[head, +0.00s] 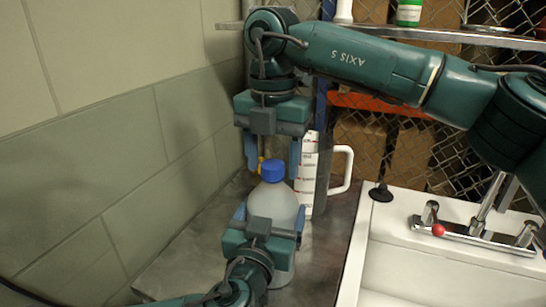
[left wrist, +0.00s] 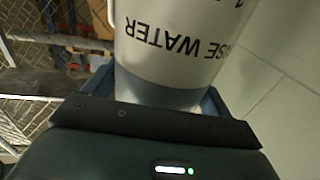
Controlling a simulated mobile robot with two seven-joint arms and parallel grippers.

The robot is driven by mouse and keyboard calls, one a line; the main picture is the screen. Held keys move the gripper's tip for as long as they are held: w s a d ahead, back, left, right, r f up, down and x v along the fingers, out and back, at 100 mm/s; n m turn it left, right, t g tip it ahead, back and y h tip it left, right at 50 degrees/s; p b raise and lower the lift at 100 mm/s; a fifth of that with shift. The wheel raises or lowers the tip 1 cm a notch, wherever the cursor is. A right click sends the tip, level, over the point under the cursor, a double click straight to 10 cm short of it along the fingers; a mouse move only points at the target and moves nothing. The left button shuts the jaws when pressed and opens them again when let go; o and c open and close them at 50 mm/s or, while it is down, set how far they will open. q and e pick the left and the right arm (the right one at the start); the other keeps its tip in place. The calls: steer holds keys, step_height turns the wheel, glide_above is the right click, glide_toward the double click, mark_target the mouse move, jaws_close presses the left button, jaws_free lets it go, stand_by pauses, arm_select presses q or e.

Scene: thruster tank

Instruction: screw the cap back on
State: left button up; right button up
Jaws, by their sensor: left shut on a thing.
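A translucent white bottle (head: 275,207) stands upright on the dark counter in the head view. A blue cap (head: 272,171) sits at its top; whether it is threaded on cannot be told. My left gripper (head: 269,216) is shut on the bottle's body from the near side. In the left wrist view, a pale container (left wrist: 175,45) with upside-down dark lettering, "SE WATER", rises between the blue fingers. My right gripper (head: 274,168) points down from above, its blue fingers apart on either side of the cap, with gaps showing.
A white jug (head: 308,165) with a handle stands close behind the bottle. A tiled wall (head: 130,130) is at the left. A white sink (head: 430,275) with a tap (head: 478,230) is at the right. A shelf (head: 440,38) and wire mesh are behind. The grey counter (head: 190,260) is bare at left.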

steer(key=shift+o, duration=0.2)
step_height(320, 180, up, 12)
stand_by(0.5)
arm_select(q)
steer(key=o, duration=1.8)
steer(key=shift+c, duration=0.2)
steer(key=b+v, duration=0.2)
steer(key=v, duration=1.1)
arm_select(e)
step_height(320, 180, down, 2)
steer(key=shift+f, duration=0.2)
